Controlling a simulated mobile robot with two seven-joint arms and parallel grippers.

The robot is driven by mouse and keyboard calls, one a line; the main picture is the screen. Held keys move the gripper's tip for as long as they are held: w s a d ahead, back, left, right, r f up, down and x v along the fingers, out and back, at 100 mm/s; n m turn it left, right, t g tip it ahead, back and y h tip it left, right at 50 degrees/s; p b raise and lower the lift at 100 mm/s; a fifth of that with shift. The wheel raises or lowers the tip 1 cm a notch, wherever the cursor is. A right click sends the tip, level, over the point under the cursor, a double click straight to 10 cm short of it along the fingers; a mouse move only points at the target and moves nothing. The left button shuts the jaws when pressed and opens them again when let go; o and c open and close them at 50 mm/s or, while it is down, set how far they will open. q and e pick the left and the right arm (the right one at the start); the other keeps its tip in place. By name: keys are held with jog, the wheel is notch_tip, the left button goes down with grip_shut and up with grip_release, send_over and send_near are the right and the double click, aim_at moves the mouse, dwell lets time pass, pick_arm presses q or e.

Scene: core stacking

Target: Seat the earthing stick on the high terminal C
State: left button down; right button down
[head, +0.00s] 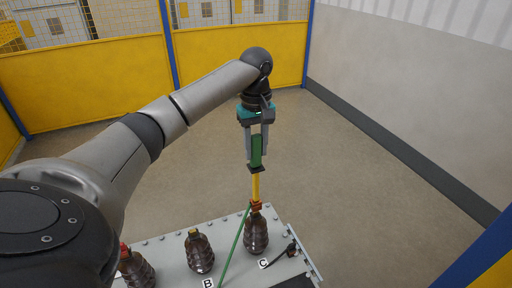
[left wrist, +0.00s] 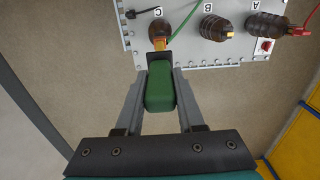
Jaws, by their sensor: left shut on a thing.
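The earthing stick has a green handle (head: 256,150), a yellow shaft (head: 255,187) and an orange-brown clamp head (head: 256,205). My left gripper (head: 257,157) is shut on the green handle, which also shows between the fingers in the left wrist view (left wrist: 160,90). The stick hangs nearly upright, head down. Terminal C is a brown ribbed insulator (head: 256,236), also in the left wrist view (left wrist: 161,29). The clamp head is in line with its top; the head covers that top, so I cannot tell whether it is fully seated. My right gripper is not in view.
Terminal B (head: 200,253), with a yellow top, and terminal A (head: 136,270), with a red top, stand left of C on the grey bolted plate (head: 168,243). A green cable (head: 234,248) runs down from the clamp head between B and C. A black lead (head: 283,254) lies right of C.

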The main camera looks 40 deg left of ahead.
aim_at(256, 166)
pick_arm(q)
jog(key=shift+f, duration=1.6)
jog(key=shift+c, duration=2.2)
grip_release()
jog(key=shift+r, duration=0.45)
notch_tip(256, 166, up, 14)
jog(key=shift+r, duration=0.15)
